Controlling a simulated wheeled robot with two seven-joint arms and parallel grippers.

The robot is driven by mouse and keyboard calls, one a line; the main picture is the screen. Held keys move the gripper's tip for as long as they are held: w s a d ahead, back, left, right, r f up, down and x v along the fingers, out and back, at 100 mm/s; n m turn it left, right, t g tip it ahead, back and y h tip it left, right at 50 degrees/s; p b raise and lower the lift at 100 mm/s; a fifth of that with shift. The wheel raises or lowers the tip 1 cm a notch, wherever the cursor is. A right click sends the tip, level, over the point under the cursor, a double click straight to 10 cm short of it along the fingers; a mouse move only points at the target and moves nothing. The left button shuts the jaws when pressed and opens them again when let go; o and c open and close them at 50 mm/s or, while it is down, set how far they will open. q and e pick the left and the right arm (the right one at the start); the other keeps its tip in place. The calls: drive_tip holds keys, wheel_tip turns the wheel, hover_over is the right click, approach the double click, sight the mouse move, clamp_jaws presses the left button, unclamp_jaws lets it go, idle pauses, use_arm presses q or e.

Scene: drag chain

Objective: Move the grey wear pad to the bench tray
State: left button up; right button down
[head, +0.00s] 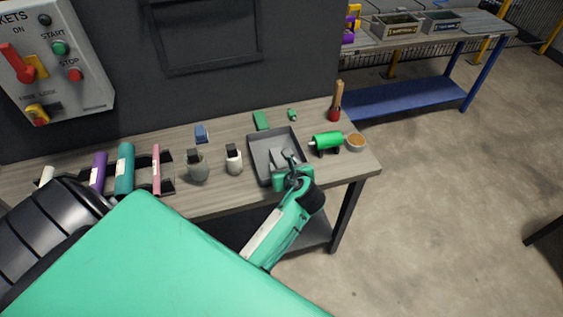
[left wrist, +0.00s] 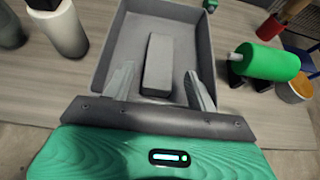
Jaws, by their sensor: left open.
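The grey wear pad (left wrist: 158,65) lies flat on the floor of the grey bench tray (head: 257,165). The tray's wall (left wrist: 107,50) surrounds the pad in the left wrist view. My left gripper (head: 284,160) is over the front part of the tray. In the left wrist view its open fingers (left wrist: 160,88) stand apart on either side of the pad's near end, with a gap on both sides. In the head view the gripper partly hides the pad. My right gripper is not in view.
A green roller (head: 326,141) and a small bowl (head: 355,143) stand right of the tray. Two bottles (head: 196,167) (head: 233,159) stand left of it. Green blocks (head: 261,120) (head: 292,114) lie behind it. A control panel (head: 55,65) is on the wall.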

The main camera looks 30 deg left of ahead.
use_arm(q)
drive_tip(key=v, duration=0.7)
drive_tip(key=shift+s+d+r, duration=0.15)
drive_tip(key=shift+s+d, duration=0.05)
drive_tip(key=shift+d, duration=0.05)
